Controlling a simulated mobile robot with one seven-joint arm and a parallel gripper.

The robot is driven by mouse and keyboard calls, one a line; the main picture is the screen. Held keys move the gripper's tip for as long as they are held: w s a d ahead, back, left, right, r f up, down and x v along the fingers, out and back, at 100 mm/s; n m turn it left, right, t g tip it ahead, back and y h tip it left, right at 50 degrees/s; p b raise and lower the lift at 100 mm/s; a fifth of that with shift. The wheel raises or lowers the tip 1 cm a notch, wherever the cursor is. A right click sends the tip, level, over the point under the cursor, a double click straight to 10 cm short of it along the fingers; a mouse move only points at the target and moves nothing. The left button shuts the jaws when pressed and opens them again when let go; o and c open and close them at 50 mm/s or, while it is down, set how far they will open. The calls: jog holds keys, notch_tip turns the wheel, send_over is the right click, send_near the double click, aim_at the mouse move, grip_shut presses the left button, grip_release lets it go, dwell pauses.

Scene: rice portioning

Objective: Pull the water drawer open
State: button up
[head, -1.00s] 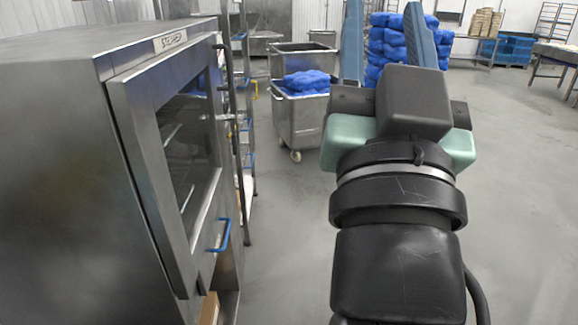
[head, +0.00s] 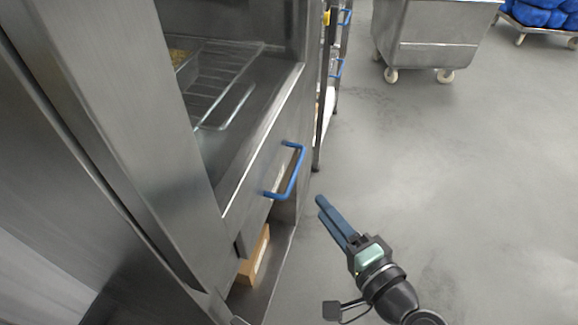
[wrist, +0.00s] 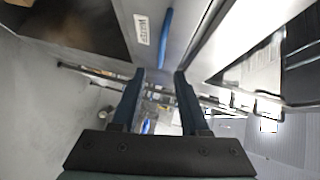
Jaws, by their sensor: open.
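The water drawer (head: 250,197) is a steel front low on the steamer. It looks shut, flush with the panel around it. Its blue bar handle (head: 298,172) stands out from the front. In the wrist view, the handle (wrist: 166,38) shows above the fingers, beside a white label (wrist: 141,30) seen upside down that seems to read WATER. My gripper (head: 322,203) is to the right of the handle in the head view and apart from it. In the wrist view my gripper (wrist: 160,74) has its two blue fingers spread, with nothing between them.
The steamer (head: 95,120) fills the left, with a wire rack (head: 215,85) visible inside. A cardboard box (head: 254,256) sits below the drawer. A wheeled steel bin (head: 440,30) stands at the back. The floor (head: 450,170) to the right is clear.

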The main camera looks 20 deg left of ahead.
aim_at(295, 172)
jog(key=b+x, duration=0.1)
jog(key=x, duration=1.1)
jog(key=shift+a+r, duration=0.1)
jog(key=shift+r, duration=0.05)
jog(key=shift+c, duration=0.3)
grip_shut()
dwell(0.7)
